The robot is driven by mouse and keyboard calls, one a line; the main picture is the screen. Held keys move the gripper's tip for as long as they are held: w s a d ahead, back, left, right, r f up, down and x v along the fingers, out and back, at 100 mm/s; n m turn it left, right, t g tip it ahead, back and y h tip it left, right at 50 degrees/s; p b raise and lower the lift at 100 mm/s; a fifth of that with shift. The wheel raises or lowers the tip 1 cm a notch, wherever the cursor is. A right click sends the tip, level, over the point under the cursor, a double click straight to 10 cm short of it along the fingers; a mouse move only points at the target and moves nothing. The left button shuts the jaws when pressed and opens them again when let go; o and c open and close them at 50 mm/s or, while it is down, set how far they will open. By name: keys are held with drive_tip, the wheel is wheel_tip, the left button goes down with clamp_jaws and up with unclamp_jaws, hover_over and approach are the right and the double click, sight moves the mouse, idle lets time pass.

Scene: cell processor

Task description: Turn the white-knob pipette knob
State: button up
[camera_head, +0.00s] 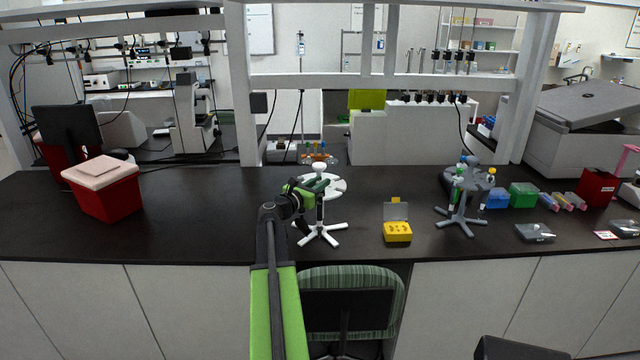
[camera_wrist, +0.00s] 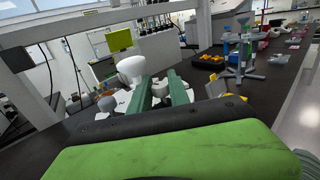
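A white pipette stand (camera_head: 321,235) with a round top and splayed feet stands on the dark bench. Its large white top knob (camera_head: 319,167) also shows in the wrist view (camera_wrist: 132,68), just left of my fingers. My gripper (camera_head: 322,184) is at the near side of the stand's top. In the wrist view its two green fingers (camera_wrist: 161,90) are apart, with a small whitish part (camera_wrist: 160,88) visible in the gap; I cannot tell whether it is the pipette knob or whether a finger touches it. A pipette body (camera_head: 320,209) hangs below my gripper, partly hidden.
A yellow tip box (camera_head: 398,231) with its lid open stands to the right. Beyond it is a grey pipette stand (camera_head: 458,214). A red box with a pale lid (camera_head: 106,196) is at left. A chair (camera_head: 350,300) is below the bench front.

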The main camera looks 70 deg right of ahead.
clamp_jaws()
drive_tip(key=shift+w, duration=0.15)
drive_tip(key=shift+s+n+t, duration=0.25)
drive_tip(key=shift+n+t, duration=0.25)
drive_tip(key=shift+t, duration=0.3)
drive_tip(key=n+t, duration=0.3)
drive_tip(key=t, duration=0.1)
drive_tip(key=n+t, duration=0.2)
drive_tip(key=t, duration=0.3)
drive_tip(key=shift+s+n, duration=0.1)
drive_tip(key=shift+n, duration=0.3)
drive_tip(key=n+t+y, duration=0.2)
drive_tip(key=t, duration=0.1)
drive_tip(key=n+t+y, duration=0.2)
drive_tip(key=n+t, duration=0.1)
drive_tip(key=t, duration=0.1)
drive_tip(key=shift+d, duration=0.2)
drive_tip(key=shift+w+a+n+t+y, duration=0.1)
drive_tip(key=shift+w+n+t+y, duration=0.1)
drive_tip(key=shift+n+t+y, duration=1.6)
drive_tip(key=shift+g+y, duration=0.3)
drive_tip(key=shift+y, duration=0.1)
